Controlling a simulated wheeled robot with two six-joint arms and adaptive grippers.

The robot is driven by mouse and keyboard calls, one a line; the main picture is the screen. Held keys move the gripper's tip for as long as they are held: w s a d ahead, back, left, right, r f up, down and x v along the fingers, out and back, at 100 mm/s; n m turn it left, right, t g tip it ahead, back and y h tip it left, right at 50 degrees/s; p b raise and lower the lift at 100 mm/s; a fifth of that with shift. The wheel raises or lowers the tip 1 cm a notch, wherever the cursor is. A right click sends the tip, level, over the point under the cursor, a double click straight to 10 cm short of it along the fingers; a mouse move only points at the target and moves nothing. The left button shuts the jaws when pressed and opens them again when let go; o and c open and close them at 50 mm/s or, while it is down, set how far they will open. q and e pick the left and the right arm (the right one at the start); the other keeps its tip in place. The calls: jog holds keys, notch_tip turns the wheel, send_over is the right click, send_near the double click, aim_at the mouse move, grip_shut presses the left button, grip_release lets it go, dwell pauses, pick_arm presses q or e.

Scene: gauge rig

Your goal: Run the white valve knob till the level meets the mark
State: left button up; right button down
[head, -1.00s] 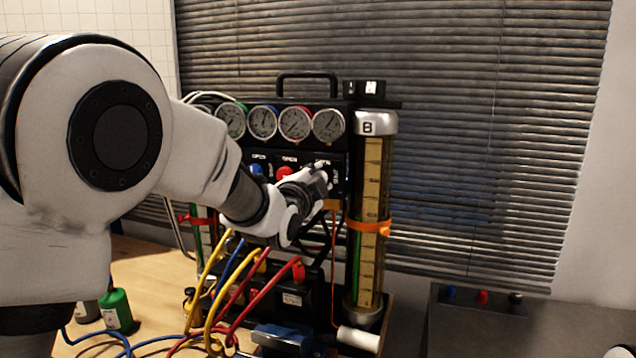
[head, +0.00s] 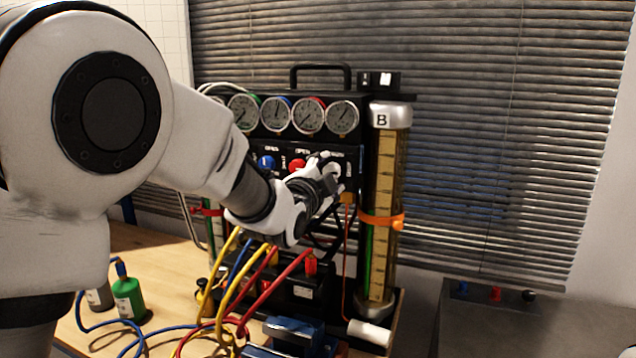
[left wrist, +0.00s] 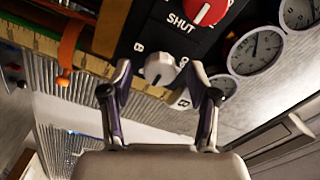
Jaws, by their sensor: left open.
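The white valve knob (left wrist: 160,68) sits on the black panel in the left wrist view, between the fingertips of my left gripper (left wrist: 160,82). The fingers are open, one on each side, with gaps to the knob. In the head view my left gripper (head: 330,178) is at the panel's right end and mostly hides the knob. The glass column (head: 392,170) marked B stands right of the panel. A green strip of liquid (head: 369,262) shows in its lower part. An orange ring (head: 381,221) circles the column near the strip's top; their exact gap is unclear. My right gripper is out of view.
A red knob (head: 297,165) and a blue knob (head: 266,162) are left of my gripper, below several gauges (head: 308,115). Coloured hoses (head: 240,290) loop below. A green bottle (head: 128,298) stands on the table at left. Blinds (head: 500,130) hang behind.

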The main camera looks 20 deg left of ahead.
pick_arm(q)
jog(key=s, duration=1)
jog(key=shift+a, duration=0.2)
